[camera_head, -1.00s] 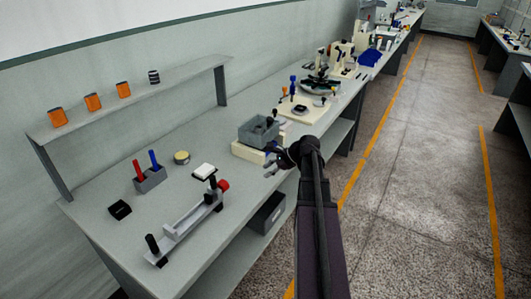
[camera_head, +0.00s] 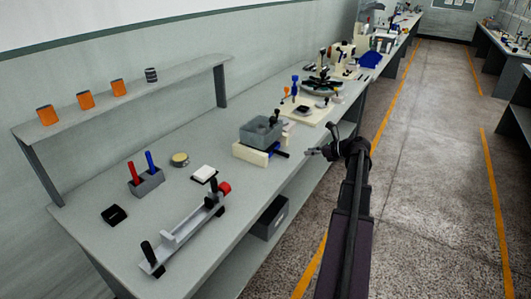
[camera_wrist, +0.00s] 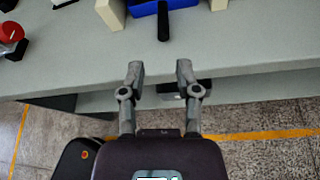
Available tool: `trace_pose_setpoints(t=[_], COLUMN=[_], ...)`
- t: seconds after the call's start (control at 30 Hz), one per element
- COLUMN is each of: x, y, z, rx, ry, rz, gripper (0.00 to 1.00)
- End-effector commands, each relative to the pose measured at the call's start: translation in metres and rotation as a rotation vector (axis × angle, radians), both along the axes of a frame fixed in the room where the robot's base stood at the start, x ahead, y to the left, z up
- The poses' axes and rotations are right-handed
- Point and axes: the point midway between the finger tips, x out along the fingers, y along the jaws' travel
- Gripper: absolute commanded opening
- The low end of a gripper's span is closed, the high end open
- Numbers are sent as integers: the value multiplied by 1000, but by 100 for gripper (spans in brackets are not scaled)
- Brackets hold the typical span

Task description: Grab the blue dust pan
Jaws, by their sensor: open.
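A blue piece with a black handle, seemingly the dust pan (camera_wrist: 148,8), is at the top of the wrist view, partly cut off by the frame. Its handle (camera_wrist: 163,22) points toward the bench's front edge. In the head view the blue piece (camera_head: 274,153) shows small beside a cream block, under the grey box. My gripper (camera_wrist: 159,66) is open and empty, its fingers apart over the front edge of the bench and short of the handle. In the head view my gripper (camera_head: 320,141) is to the right of the blue piece.
Cream blocks (camera_wrist: 110,12) flank the blue piece. A grey box (camera_head: 260,132) stands behind it. A grey fixture with a red knob (camera_head: 224,187) lies at the near left. Another blue object (camera_head: 370,60) sits farther along the bench. The aisle floor is clear.

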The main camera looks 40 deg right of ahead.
Motion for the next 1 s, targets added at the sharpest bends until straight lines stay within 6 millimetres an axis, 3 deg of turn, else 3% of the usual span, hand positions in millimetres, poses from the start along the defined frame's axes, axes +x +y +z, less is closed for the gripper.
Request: trace_pose_setpoints(t=[0.27,0.73,1.0], x=[1,52,66], y=[-3,22,29], z=[-4,-29,-33], rx=[-1,-2,-2], ry=[0,1,0], rz=[-7,-8,-10], gripper=[42,42,42])
